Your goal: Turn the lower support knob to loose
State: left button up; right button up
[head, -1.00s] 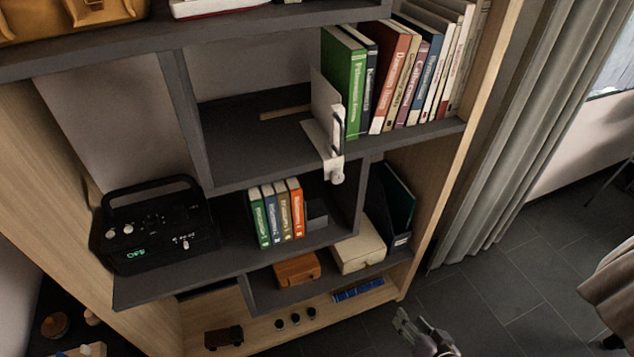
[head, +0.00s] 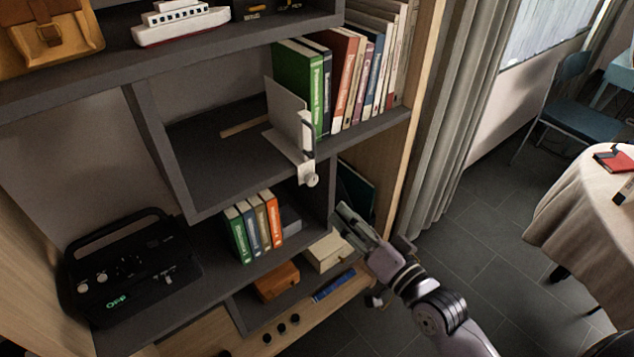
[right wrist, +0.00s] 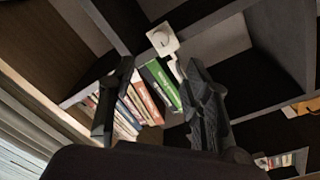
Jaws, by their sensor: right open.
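A white metal bookend support (head: 290,118) is clamped on the front edge of the upper shelf, left of the row of books. Its pale round lower knob (head: 311,180) hangs just under the shelf edge. In the right wrist view the knob (right wrist: 159,38) shows on its white bracket at the top, above the gap between my fingers. My right gripper (head: 344,222) is open and empty, below and to the right of the knob, apart from it. Whether the knob is tight or loose cannot be told. My left gripper is not in view.
Several upright books (head: 345,80) stand right of the support. Smaller books (head: 252,225), a brown box (head: 277,281) and a cream box (head: 328,252) sit on lower shelves. A black radio (head: 130,275) is at left. Floor space (head: 470,240) is clear at right.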

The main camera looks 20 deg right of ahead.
aim_at(314, 182)
jog(key=p+x, duration=0.1)
jog(key=x, duration=1.1)
jog(key=shift+c, duration=0.5)
grip_shut()
